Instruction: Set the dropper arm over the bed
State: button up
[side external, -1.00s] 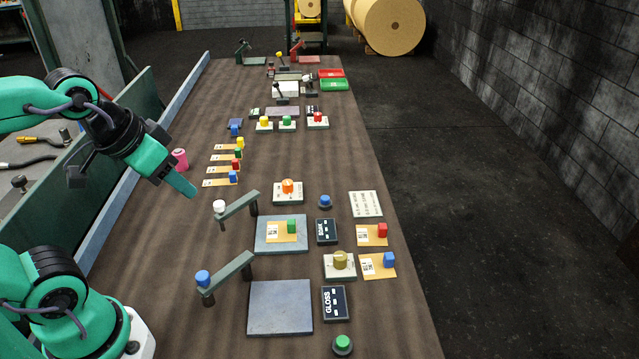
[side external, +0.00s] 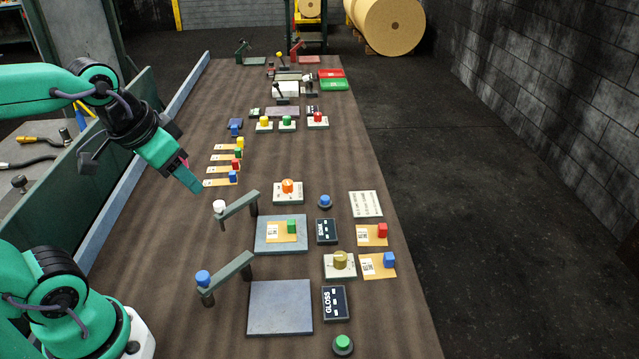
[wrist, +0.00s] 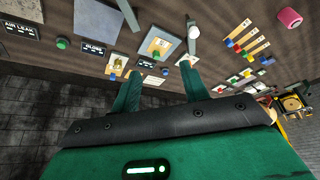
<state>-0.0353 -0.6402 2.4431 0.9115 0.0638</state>
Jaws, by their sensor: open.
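Two grey swing arms stand on the brown table, and I cannot tell from a label which is the dropper arm. One grey arm with a white knob (side external: 239,206) reaches to the left of the upper square bed (side external: 265,244), which holds a card with a green block (side external: 291,226). The other grey arm with a blue knob (side external: 231,272) reaches to the left of the lower, empty bed (side external: 280,308). My gripper (side external: 194,184) is open and empty, up and left of the white knob. In the wrist view its fingers (wrist: 161,77) are apart.
Signs SOAK (side external: 326,231) and GLOSS (side external: 335,303) stand right of the beds. An orange knob (side external: 288,186) on a plate is above the upper bed. A pink cylinder (wrist: 289,17) shows in the wrist view.

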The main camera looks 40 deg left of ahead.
jog(key=w+a+f+m+g, duration=0.1)
jog(key=w+a+f+g, duration=0.25)
jog(key=w, duration=0.25)
jog(key=m+g, duration=0.1)
jog(key=g, duration=0.1)
send_over(219, 203)
jog(key=shift+t, duration=0.25)
notch_tip(219, 203, down, 5)
jog(key=shift+f, duration=0.1)
jog(key=shift+f, duration=3.8)
grip_shut()
